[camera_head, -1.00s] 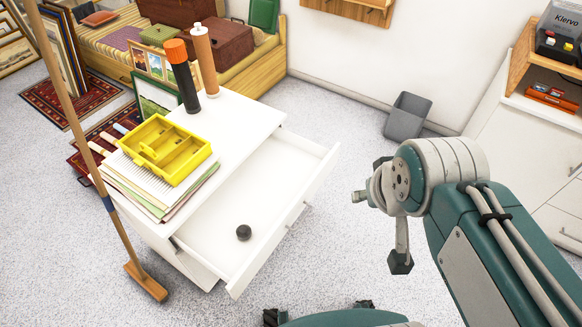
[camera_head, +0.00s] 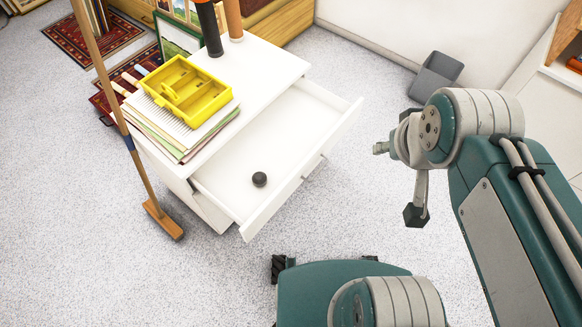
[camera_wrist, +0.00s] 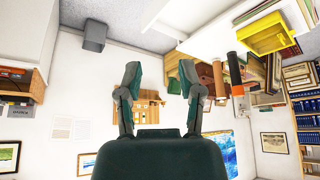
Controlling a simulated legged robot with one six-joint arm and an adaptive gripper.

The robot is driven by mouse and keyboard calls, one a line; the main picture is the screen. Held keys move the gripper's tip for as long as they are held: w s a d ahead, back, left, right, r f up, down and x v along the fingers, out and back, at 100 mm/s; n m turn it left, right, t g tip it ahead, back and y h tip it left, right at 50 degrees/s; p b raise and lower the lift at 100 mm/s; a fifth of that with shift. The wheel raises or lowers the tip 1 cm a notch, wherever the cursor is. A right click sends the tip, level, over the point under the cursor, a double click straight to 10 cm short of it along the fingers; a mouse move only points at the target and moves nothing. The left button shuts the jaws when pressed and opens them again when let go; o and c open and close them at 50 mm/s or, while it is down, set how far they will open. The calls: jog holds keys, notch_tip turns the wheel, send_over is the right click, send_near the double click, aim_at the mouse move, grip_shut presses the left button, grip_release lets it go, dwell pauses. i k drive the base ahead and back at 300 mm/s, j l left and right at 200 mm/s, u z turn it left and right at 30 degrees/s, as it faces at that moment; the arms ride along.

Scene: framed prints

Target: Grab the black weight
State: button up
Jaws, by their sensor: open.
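The black weight (camera_head: 259,179) is a small dark round piece lying on the floor of the open white drawer (camera_head: 240,200), nearer its front left part. It is not visible in the wrist view. My gripper (camera_wrist: 160,82) shows in the wrist view with its two fingers apart and nothing between them. In the head view my arm stands to the right of the drawer, well away from the weight, and the gripper's fingers cannot be made out there.
The white cabinet (camera_head: 270,75) bears a yellow tray (camera_head: 190,92) on stacked papers (camera_head: 185,135) and two cylinders at the back. A broom (camera_head: 140,165) leans at its left. A grey bin (camera_head: 436,77) stands by the wall. Carpet between drawer and arm is clear.

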aim_at(259, 179)
jog(key=j, duration=1.45)
jog(key=i+z, duration=0.05)
jog(key=i, duration=0.05)
